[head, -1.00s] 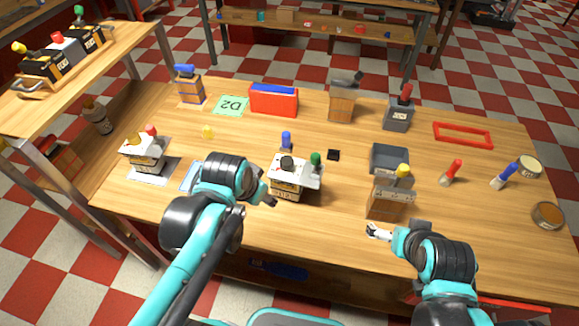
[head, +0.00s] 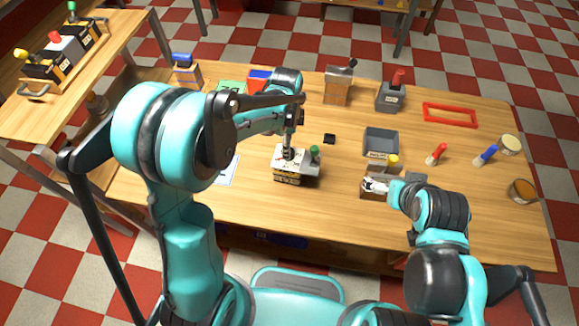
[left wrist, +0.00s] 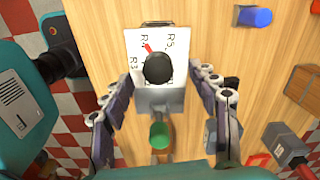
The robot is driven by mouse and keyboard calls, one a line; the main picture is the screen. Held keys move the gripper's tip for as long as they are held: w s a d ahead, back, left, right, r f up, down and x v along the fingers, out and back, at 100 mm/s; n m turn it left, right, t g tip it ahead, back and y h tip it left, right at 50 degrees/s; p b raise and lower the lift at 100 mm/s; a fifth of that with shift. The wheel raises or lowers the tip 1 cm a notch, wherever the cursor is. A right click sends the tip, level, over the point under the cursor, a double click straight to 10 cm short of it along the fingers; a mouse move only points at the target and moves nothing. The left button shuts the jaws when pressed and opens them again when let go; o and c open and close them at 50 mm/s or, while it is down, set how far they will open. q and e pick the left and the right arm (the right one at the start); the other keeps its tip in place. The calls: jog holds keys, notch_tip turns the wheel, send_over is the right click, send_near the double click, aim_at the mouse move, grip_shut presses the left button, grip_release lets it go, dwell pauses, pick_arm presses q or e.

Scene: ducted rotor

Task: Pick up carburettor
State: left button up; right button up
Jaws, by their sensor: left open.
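No label names the carburettor, so I cannot tell which object it is. Below my left gripper (head: 289,148) stands a block with a white, marked top (head: 283,174), a black knob and a red pointer. A grey part with a green knob (head: 314,152) adjoins it. In the left wrist view the open left fingers (left wrist: 165,74) lie on either side of the black knob (left wrist: 158,68); contact is not clear. The green knob (left wrist: 159,136) shows nearer the wrist. My right gripper (head: 372,185) overlaps a wooden block with a yellow knob (head: 392,161); its jaws are too small to judge.
A grey tray (head: 381,142) and small black square (head: 330,139) lie right of the white-topped block. A grey box with red knob (head: 390,97) and red frame (head: 449,114) are farther back. My left arm hides the table's left part.

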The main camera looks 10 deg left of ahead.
aim_at(296, 168)
pick_arm(q)
notch_tip(296, 168, down, 5)
jog(key=shift+s+d+r+b, duration=0.1)
jog(key=shift+s+r+b, duration=0.1)
jog(key=shift+b, duration=0.35)
grip_shut()
jog(key=shift+r, duration=0.1)
